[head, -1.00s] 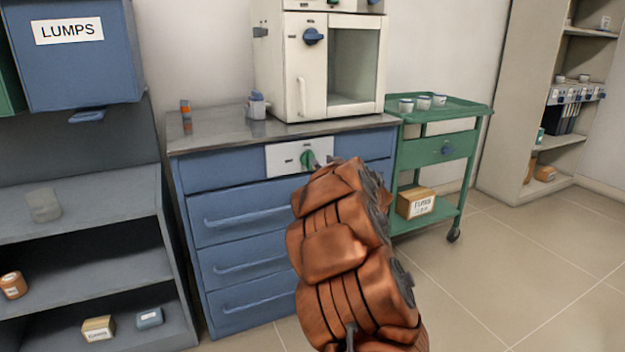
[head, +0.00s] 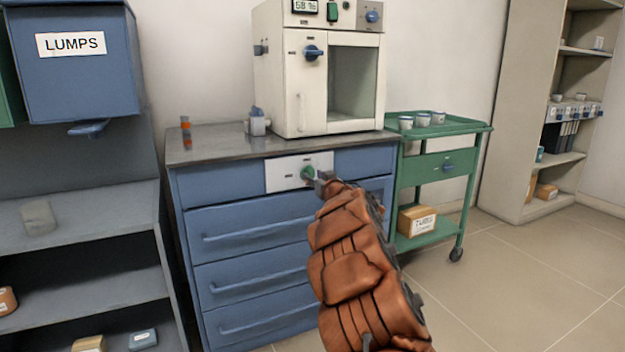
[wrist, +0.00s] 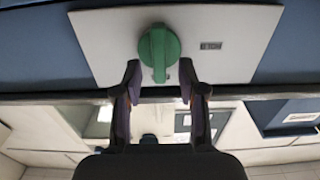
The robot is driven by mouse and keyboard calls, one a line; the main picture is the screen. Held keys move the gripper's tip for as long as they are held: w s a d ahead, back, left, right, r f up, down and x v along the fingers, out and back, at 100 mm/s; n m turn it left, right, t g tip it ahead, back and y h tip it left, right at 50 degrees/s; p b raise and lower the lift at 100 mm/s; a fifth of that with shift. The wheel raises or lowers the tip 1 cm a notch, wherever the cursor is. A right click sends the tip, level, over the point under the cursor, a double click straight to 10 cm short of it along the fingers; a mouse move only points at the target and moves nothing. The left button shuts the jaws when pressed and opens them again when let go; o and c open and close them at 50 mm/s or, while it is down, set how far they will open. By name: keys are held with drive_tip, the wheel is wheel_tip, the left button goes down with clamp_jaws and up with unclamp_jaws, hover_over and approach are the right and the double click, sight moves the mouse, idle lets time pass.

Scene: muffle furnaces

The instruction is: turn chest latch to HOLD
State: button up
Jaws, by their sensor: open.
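The chest latch is a green knob (head: 307,173) on a white plate (head: 285,172) at the top of the blue drawer chest (head: 240,235). In the wrist view the green knob (wrist: 159,52) has a raised bar lying along the picture's vertical. A small dark label shows on the plate to its right, too blurred to read for certain. My gripper (wrist: 159,80) is open, its two fingers on either side of the knob's near end. I cannot tell whether they touch it. In the head view my gripper (head: 318,181) is at the knob, partly hidden by my arm.
A white furnace (head: 290,80) with a blue handle stands on the chest top. A green cart (head: 440,165) with several cups is to the right. A blue LUMPS bin (head: 75,75) and grey shelves (head: 90,225) are at left. Open floor lies at front right.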

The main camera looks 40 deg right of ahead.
drive_tip(key=shift+w+d, duration=0.25)
drive_tip(key=shift+w, duration=0.45)
clamp_jaws()
